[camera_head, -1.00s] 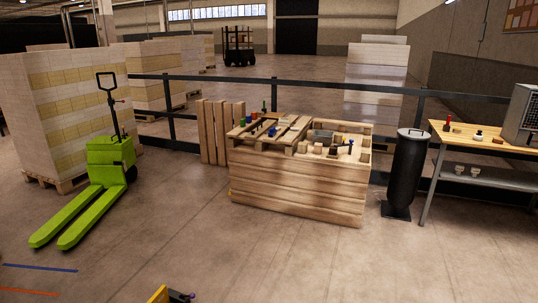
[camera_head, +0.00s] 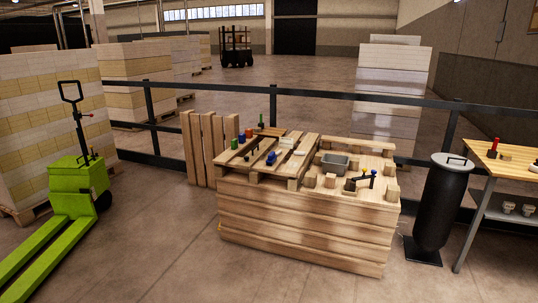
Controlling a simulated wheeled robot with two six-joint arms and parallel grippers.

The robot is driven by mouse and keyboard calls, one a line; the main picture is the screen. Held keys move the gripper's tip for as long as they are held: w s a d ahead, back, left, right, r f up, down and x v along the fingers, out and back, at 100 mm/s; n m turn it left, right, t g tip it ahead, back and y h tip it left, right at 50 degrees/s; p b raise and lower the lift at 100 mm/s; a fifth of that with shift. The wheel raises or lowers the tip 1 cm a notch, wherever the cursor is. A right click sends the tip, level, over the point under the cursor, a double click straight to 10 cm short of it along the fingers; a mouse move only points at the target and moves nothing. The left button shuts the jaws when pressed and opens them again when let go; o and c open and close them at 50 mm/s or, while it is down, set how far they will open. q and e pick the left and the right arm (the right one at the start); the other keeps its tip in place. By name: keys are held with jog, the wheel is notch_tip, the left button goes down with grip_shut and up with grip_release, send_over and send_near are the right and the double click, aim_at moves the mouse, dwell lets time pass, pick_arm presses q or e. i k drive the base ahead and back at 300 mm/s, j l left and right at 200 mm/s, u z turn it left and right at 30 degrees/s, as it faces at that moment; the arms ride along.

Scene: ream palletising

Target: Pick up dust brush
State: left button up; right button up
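I cannot make out a dust brush for certain. A wooden crate-like workbench (camera_head: 305,235) stands in the middle, with small tools and blocks on top. On its right half lies a small dark tool (camera_head: 358,183) with an upright part, too small to name. A red-topped item with a dark base (camera_head: 494,150) stands on the side table at the right, also too small to name. Neither of my grippers is in view.
A green pallet truck (camera_head: 66,205) stands at the left. A black cylindrical bin (camera_head: 439,210) stands between the workbench and the side table (camera_head: 487,160). A dark railing (camera_head: 225,89) runs behind. A grey tray (camera_head: 335,162) sits on the workbench. The floor in front is clear.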

aim_at(271, 159)
jog(key=i, duration=1.75)
